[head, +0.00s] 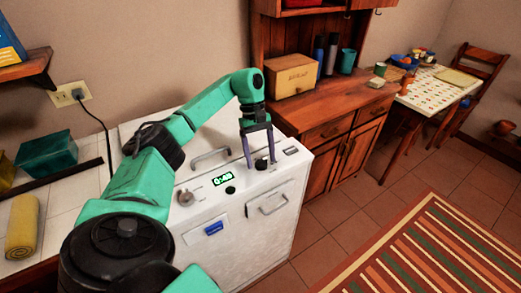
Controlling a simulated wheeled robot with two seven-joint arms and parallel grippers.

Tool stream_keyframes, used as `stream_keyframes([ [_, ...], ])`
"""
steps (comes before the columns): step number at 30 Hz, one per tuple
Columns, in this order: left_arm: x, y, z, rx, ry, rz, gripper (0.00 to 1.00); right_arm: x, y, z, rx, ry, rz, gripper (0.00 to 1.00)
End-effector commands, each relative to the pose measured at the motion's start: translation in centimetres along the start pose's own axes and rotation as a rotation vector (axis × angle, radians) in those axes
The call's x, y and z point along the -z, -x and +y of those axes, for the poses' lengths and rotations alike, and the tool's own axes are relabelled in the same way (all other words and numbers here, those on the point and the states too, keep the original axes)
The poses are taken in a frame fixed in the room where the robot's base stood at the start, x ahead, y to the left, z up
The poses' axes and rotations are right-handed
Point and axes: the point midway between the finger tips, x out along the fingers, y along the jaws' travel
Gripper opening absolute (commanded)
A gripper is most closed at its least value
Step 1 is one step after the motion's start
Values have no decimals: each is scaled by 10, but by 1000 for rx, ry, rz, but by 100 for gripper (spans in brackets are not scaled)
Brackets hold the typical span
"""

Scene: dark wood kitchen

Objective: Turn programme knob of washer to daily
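The white washer (240,238) stands in the middle of the head view, with its controls on the sloping top panel. A grey round knob (186,198) sits at the panel's left, and a green lit display (222,180) is beside it. A dark knob (261,165) sits towards the right. My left gripper (260,163) points down over this dark knob, with its two purple fingers apart, one on each side. I cannot tell whether they touch it. The knob markings are too small to read. My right gripper is not in view.
A grey handle (211,158) rises behind the panel, left of my gripper. A small dark button (230,190) lies below the display. A wooden cabinet (335,110) stands close behind on the right. The floor with the striped rug (420,250) is open.

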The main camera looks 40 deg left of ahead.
Motion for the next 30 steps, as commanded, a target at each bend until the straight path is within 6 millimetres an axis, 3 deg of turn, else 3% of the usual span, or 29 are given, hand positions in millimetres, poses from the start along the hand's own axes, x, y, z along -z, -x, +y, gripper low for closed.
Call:
stream_keyframes([
  [7,0,2,0,2,-1,-1,77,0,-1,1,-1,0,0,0],
  [11,0,17,1,0,-1,0,77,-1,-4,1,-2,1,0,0],
  [16,-2,67,1,-5,1,2,77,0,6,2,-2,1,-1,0],
  [18,-4,96,1,-2,2,1,77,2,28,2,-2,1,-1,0],
  [21,-4,123,1,-2,3,0,77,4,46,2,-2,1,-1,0],
  [24,-3,140,1,0,2,-1,77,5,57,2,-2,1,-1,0],
  [30,0,146,0,1,0,0,77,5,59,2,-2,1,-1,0],
])
